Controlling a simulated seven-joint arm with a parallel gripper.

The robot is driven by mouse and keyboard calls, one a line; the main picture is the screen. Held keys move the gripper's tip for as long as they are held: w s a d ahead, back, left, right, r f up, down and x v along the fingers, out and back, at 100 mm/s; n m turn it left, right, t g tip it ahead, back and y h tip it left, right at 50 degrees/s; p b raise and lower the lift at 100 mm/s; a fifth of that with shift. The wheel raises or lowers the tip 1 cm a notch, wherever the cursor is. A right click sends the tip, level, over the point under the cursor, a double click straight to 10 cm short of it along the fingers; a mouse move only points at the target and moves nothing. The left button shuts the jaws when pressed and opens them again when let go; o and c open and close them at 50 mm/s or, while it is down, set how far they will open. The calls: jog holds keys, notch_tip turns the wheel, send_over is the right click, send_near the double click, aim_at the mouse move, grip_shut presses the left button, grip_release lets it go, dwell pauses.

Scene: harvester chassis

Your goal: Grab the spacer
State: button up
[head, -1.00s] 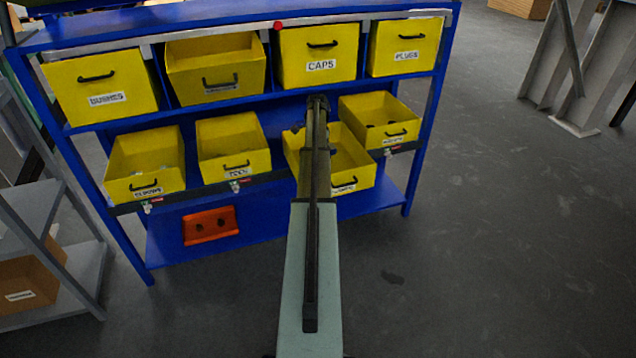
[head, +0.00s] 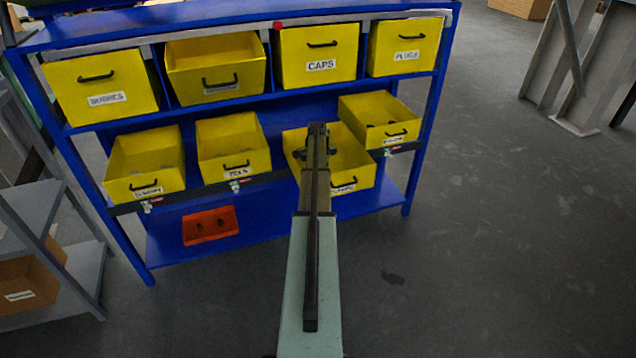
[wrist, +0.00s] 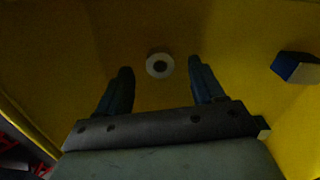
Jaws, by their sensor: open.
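The spacer (wrist: 160,65) shows in the wrist view as a small pale ring with a dark hole, lying on the floor of a yellow bin. My gripper (wrist: 160,79) is open, with its two dark fingers apart. The spacer appears between and just beyond the fingertips, and nothing is held. In the head view, my arm reaches to the lower-row yellow bin (head: 358,172), third from the left. My arm hides part of that bin, and the spacer cannot be made out there.
A blue and white block (wrist: 297,68) lies in the same bin, to the right. Bin walls surround the fingers. Other yellow bins, such as CAPS (head: 318,48) above, fill the blue rack (head: 275,225). An orange piece (head: 210,226) lies on the bottom shelf.

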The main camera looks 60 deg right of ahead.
jog(key=shift+f, duration=1.4)
jog(key=c, duration=1.2)
jog(key=shift+r, duration=0.1)
